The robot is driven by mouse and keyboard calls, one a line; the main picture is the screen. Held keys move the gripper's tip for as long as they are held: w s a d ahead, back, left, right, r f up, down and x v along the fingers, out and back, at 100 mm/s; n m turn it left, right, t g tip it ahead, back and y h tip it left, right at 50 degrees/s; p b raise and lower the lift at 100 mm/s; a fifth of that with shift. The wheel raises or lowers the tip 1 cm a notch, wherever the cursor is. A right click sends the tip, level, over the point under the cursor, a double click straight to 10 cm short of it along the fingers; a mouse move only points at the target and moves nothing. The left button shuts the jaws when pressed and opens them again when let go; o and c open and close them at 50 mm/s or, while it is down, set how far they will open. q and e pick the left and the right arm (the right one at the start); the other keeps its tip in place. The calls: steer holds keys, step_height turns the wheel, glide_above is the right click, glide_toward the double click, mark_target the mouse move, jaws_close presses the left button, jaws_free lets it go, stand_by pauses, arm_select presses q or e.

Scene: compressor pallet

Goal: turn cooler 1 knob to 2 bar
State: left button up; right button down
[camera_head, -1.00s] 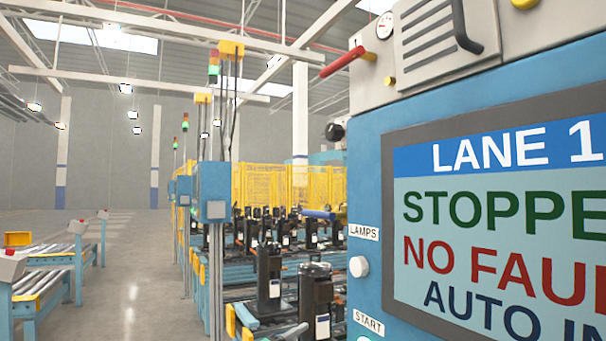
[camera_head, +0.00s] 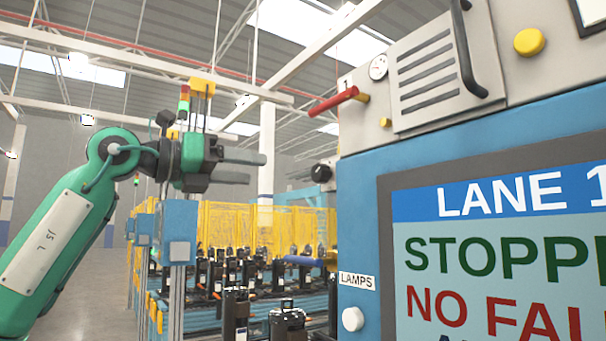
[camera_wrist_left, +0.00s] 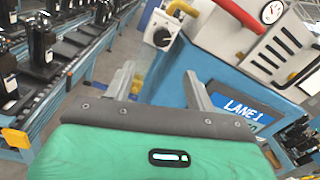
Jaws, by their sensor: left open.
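The white cooler box marked 1 (camera_head: 385,125) sits on top of the blue cabinet. A black knob (camera_head: 320,172) sticks out from its left side; it also shows in the left wrist view (camera_wrist_left: 162,37) on a pale plate. A round gauge (camera_head: 378,67) is on the front; its reading is too small to tell. My left gripper (camera_head: 250,168) is to the left of the knob, fingers pointing right towards it, apart from it. In the left wrist view my gripper (camera_wrist_left: 158,88) is open and empty, with the knob beyond the fingertips. My right gripper is not in view.
A red-handled lever (camera_head: 333,102) juts left above the knob. The blue cabinet's screen (camera_head: 500,255) reads LANE 1. A blue post box (camera_head: 178,232) stands below my gripper. Conveyors with black compressors (camera_head: 235,305) and yellow fencing (camera_head: 225,228) lie behind.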

mark_target(315, 173)
arm_select(q)
steer(key=p+x, duration=0.2)
steer(key=x, duration=0.2)
steer(key=p+x, duration=0.1)
steer(key=x, duration=0.3)
steer(key=r+p+x, duration=0.1)
steer(key=p+x, duration=0.1)
steer(key=x, duration=0.2)
steer(key=shift+d+p, duration=0.2)
steer(key=shift+p, duration=0.15)
steer(key=shift+w+d+f, duration=0.1)
steer(key=shift+w+d, duration=0.15)
steer(key=shift+d, duration=0.25)
steer(key=shift+w, duration=0.1)
